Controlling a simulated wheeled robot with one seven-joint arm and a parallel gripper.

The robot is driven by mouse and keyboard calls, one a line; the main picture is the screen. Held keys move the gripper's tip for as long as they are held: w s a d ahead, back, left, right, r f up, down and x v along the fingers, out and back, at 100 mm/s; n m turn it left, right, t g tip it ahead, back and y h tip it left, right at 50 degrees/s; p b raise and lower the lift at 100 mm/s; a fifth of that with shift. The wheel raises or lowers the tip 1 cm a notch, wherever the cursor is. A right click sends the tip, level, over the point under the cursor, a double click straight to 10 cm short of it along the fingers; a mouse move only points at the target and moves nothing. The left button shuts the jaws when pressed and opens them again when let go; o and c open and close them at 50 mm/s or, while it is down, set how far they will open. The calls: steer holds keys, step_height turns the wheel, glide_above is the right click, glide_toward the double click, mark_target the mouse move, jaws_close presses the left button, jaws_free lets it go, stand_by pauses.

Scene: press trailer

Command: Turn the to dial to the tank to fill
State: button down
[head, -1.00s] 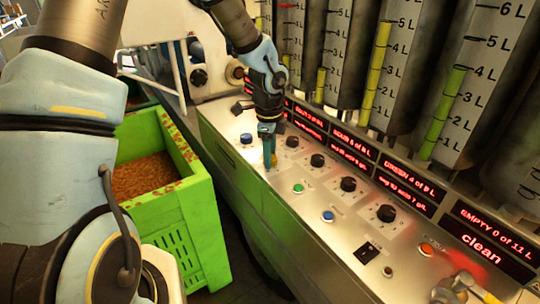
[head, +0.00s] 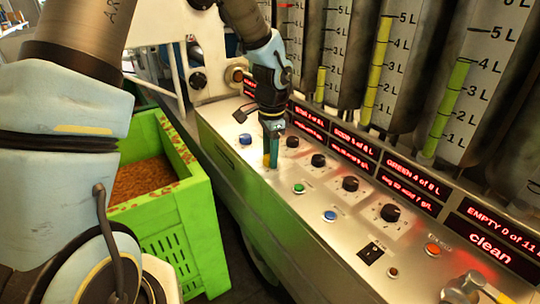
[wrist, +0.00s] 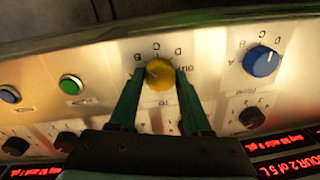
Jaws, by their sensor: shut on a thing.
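Letters including B, C and D and the word "out" ring the dial. Its pointer is hard to make out. A blue dial (wrist: 262,61) with letters A, C and D stands beside it, and it also shows in the head view (head: 245,139). Tanks with litre scales (head: 465,80) stand behind the panel. The rightmost display (head: 490,235) reads "EMPTY 0 of 11", "clean".
Black knobs (head: 390,212) line the panel in front of red displays (head: 411,172). A green button (head: 299,188), a blue button (head: 330,215), a black switch (head: 371,252) and an orange button (head: 432,250) are nearby. A green crate (head: 185,225) stands left of the panel.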

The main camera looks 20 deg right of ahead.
stand_by(0.4)
steer(key=c, duration=0.6)
jaws_free()
steer(key=r, duration=0.3)
steer(key=r+b, duration=0.1)
steer(key=r, duration=0.6)
steer(key=shift+s+r+b, duration=0.3)
steer(key=shift+s+r, duration=0.05)
steer(key=shift+r, duration=0.05)
steer(key=s+a+f+n, duration=0.1)
steer(key=a+n, duration=0.4)
steer(key=a, duration=0.5)
steer(key=s+a+f+n, duration=0.1)
steer(key=a+f+n, duration=0.1)
steer(key=a+n, duration=0.4)
steer(key=s+a+f+n, duration=0.1)
steer(key=a+n, duration=0.5)
steer(key=a, duration=0.9)
steer(key=shift+s+a+f+t, duration=0.15)
steer(key=shift+s+f+t, duration=0.05)
steer(key=shift+f+t, duration=0.2)
